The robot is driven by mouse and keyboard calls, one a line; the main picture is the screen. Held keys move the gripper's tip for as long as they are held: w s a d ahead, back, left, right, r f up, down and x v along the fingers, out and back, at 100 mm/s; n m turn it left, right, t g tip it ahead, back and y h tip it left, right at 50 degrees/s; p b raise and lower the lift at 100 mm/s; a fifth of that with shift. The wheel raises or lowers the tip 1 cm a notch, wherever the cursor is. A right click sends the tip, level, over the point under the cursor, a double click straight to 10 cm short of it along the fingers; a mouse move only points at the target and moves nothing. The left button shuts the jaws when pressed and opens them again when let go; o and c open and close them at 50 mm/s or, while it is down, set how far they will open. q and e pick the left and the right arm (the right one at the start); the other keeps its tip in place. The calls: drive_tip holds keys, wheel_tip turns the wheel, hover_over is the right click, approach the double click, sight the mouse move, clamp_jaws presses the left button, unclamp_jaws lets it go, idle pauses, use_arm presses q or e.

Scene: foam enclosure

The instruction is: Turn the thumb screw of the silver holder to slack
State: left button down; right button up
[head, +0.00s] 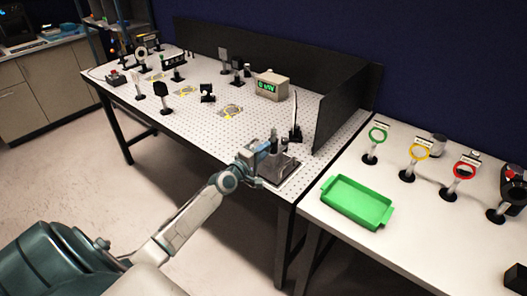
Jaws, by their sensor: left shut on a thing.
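My left gripper (266,147) reaches over the front right part of the perforated table, at a small upright silver holder (274,135) that stands above a dark square plate (280,168). The gripper is shut at the holder's side, on what appears to be its thumb screw. The screw itself is hidden by the fingers and too small to make out. The holder looks upright. My right gripper is not in view.
A black panel (345,105) walls the perforated table's right end. A thin dark post (296,132) stands close behind the holder. A meter box (271,85) is farther back. The right table bears a green tray (357,201) and stands with green (377,136), yellow (417,152) and red rings (464,171).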

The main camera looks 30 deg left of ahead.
use_arm(q)
drive_tip(key=c, duration=1.2)
unclamp_jaws()
drive_tip(key=s+p, duration=0.2)
drive_tip(key=s, duration=0.8)
drive_tip(key=shift+s+a, duration=0.4)
drive_tip(key=shift+a, duration=0.05)
